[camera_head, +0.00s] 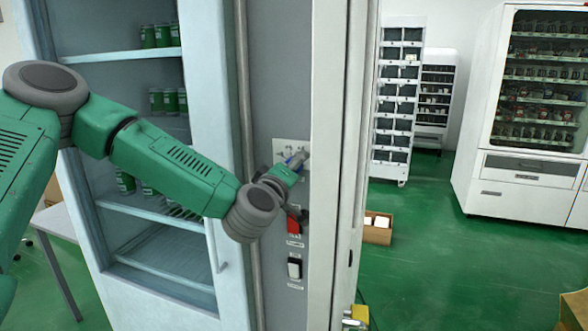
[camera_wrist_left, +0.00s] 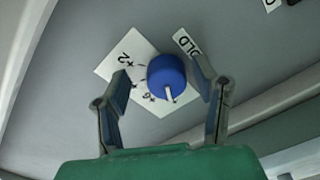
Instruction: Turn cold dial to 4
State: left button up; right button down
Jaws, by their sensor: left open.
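The cold dial is a blue round knob (camera_wrist_left: 167,78) with a white pointer bar, mounted on a white label plate (camera_wrist_left: 125,70) with printed numbers, "2" and "6" among them. In the wrist view the pointer aims toward the bottom of the picture. My left gripper (camera_wrist_left: 163,90) is open, its two fingers on either side of the knob; I cannot tell whether they touch it. In the head view the left arm reaches from the left to the panel, with the gripper (camera_head: 290,172) at the plate (camera_head: 291,150), partly covering the blue knob (camera_head: 296,158). My right gripper is not in view.
Below the dial on the grey panel (camera_head: 283,100) are a red switch (camera_head: 293,224) and a black-and-white switch (camera_head: 294,268). A glass-door fridge (camera_head: 205,120) with green cans stands left. Vending machines (camera_head: 535,165) stand behind right, with open green floor (camera_head: 440,260) between.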

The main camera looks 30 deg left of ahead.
pick_arm(q)
jog(key=shift+a+f, duration=0.1)
jog(key=shift+a, duration=0.3)
jog(key=c, duration=1)
jog(key=shift+a, duration=0.2)
jog(key=shift+c, duration=0.7)
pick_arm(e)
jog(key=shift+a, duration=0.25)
pick_arm(q)
jog(key=shift+d, duration=0.25)
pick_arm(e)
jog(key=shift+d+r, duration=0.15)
pick_arm(q)
jog(key=shift+a+m+p, duration=0.1)
jog(key=shift+m+p, duration=1.65)
jog(key=shift+m, duration=6.05)
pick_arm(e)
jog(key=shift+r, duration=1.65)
